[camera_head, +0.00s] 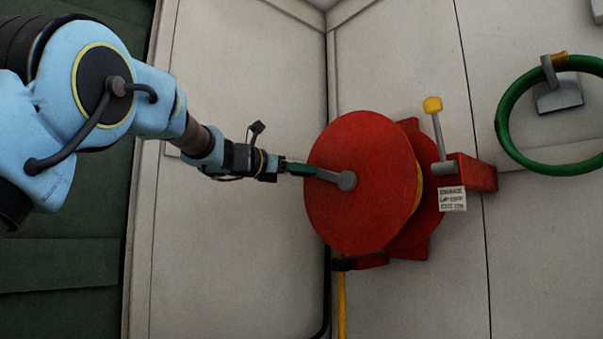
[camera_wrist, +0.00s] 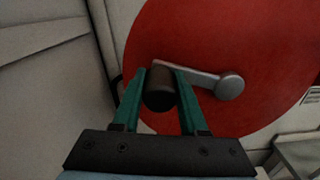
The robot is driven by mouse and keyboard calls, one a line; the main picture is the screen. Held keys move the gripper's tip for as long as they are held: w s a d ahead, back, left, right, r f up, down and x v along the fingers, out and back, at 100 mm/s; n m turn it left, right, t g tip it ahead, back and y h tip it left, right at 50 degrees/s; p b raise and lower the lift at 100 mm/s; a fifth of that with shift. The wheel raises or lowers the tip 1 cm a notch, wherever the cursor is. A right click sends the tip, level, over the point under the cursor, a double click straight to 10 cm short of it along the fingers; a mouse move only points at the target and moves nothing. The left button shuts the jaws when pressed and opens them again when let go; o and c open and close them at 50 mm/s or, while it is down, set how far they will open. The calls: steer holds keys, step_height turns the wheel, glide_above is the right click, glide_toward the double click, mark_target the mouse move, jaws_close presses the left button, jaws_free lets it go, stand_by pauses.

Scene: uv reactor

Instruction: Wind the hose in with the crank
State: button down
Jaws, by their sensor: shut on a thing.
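A red hose reel (camera_head: 352,212) is mounted on the pale wall, with yellow hose (camera_head: 419,187) showing between its discs. A grey crank arm (camera_head: 334,178) runs left from the hub on its face. In the wrist view the crank arm (camera_wrist: 200,77) leads from the round hub to a dark knob (camera_wrist: 160,93). My gripper (camera_head: 288,167) is at the crank's left end. In the wrist view its green fingers (camera_wrist: 160,84) are shut on the knob, one on each side. The lever with a yellow knob (camera_head: 433,106) stands up on a red bracket, right of the reel.
A small sign (camera_head: 452,198) with text hangs below the lever. A green ring-shaped hose or wheel (camera_head: 507,125) is on the wall at the right. Yellow hose (camera_head: 341,306) hangs below the reel. A wall corner lies close behind the reel on its left.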

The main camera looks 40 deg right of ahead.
mark_target(349, 135)
steer(key=shift+s+r, duration=0.1)
steer(key=shift+r, duration=0.15)
steer(key=m+b, duration=0.1)
steer(key=s+r+m+b, duration=0.1)
steer(key=shift+r+b, duration=0.3)
steer(key=shift+b, duration=0.1)
steer(key=s+r+m+b, duration=0.1)
steer(key=s+m+b, duration=0.1)
steer(key=m, duration=0.1)
steer(key=s+r+m+b, duration=0.2)
steer(key=m+b, duration=0.1)
steer(key=s+r+m+b, duration=0.2)
steer(key=s+m, duration=0.1)
steer(key=shift+a+b, duration=0.25)
steer(key=shift+b, duration=0.1)
steer(key=shift+s+r+m+b, duration=0.15)
steer(key=shift+s+m+b, duration=0.45)
steer(key=shift+s+m, duration=0.2)
steer(key=shift+s+r+m+b, duration=0.1)
steer(key=shift+s+m+b, duration=0.45)
steer(key=shift+s+m, duration=0.2)
steer(key=c, duration=0.8)
jaws_free()
steer(key=o, duration=0.4)
steer(key=shift+w, duration=0.1)
steer(key=shift+c, duration=0.2)
